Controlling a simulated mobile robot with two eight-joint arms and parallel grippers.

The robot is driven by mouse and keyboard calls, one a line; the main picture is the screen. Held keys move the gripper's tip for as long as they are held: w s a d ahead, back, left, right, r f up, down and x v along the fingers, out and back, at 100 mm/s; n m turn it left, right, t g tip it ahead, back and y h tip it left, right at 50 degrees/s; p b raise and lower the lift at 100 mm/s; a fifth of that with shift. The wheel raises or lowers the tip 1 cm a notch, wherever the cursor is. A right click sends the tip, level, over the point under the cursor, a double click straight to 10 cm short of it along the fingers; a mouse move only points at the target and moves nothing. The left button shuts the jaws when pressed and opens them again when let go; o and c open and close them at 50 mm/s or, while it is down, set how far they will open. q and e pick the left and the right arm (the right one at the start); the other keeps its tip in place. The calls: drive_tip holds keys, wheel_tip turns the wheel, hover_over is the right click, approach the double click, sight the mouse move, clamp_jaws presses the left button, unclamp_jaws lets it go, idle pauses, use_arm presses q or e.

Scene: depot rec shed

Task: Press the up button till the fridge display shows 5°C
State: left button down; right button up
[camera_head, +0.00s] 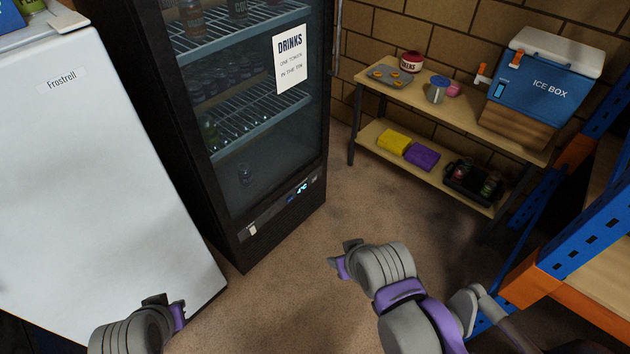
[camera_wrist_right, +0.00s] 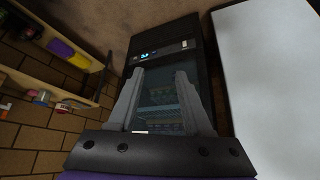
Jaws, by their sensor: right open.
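The black glass-door drinks fridge (camera_head: 255,100) stands in front of me, door closed. Its lit display (camera_head: 302,188) on the bottom panel seems to read 4°C, in small digits. Small buttons sit beside the display, too small to tell up from down. The display also shows upside down in the right wrist view (camera_wrist_right: 146,55). My right gripper (camera_head: 340,258) is right of the fridge's lower corner, apart from it. In its wrist view it is open and empty (camera_wrist_right: 160,74), with the fridge beyond the fingers. My left gripper (camera_head: 168,304) is low at left; its finger gap is hidden.
A wooden shelf bench (camera_head: 450,115) at the back right carries a blue ice box (camera_head: 535,85). A blue and orange rack (camera_head: 560,265) is close on the right. The floor before the fridge is clear.

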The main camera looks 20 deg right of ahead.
clamp_jaws()
idle(0.3)
idle(1.6)
